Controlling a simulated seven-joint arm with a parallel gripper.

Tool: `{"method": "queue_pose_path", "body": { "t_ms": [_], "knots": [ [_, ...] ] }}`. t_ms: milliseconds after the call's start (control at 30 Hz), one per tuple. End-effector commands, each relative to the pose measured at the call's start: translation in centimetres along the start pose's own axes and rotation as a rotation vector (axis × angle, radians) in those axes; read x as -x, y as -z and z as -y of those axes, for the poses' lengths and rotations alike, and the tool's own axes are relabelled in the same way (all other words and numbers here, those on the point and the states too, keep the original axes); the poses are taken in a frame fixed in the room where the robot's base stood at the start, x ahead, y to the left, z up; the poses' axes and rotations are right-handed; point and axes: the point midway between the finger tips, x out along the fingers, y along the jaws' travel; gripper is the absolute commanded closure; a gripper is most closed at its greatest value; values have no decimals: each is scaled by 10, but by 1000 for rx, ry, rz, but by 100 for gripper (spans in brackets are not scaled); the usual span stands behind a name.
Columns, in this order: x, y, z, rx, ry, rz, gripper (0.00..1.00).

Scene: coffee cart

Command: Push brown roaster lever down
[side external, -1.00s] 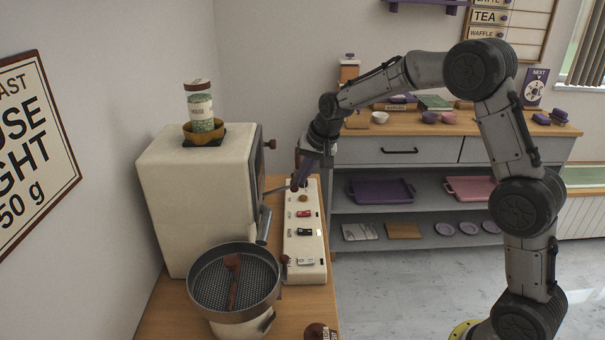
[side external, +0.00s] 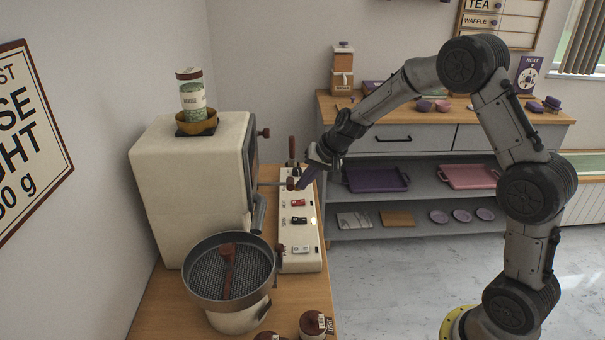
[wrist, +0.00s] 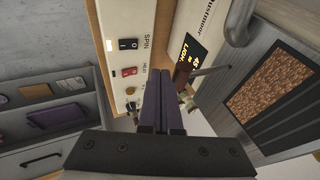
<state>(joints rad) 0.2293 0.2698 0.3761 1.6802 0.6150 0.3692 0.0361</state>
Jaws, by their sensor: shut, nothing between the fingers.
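The cream roaster (side external: 190,175) stands on the wooden counter at the left. A thin metal rod with a brown end (side external: 291,184) sticks out from its front over the control panel; in the wrist view a brown piece (wrist: 182,72) on a rod shows just beyond my fingers. I take this as the lever, but cannot tell for sure. My gripper (side external: 303,180) is shut and empty, tilted with its purple fingers pointing down and left beside that brown end. In the wrist view its fingertips (wrist: 164,78) are close to it; contact cannot be told.
The cream switch panel (side external: 296,263) lies along the counter, with a red switch (side external: 298,203) near my fingers. A brown upright handle (side external: 291,150) stands behind. A round cooling tray (side external: 230,308) sits in front. Shelves with purple and pink trays stand at the back.

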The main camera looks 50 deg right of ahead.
Motion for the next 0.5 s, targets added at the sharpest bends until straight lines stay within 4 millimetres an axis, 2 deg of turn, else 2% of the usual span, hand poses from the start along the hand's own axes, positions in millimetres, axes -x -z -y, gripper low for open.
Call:
{"method": "queue_pose_path", "body": {
  "t_ms": [200,500],
  "knots": [
    [-12,-4,-6,1,0,0,100],
    [-13,-4,-7,1,0,0,100]
  ]
}}
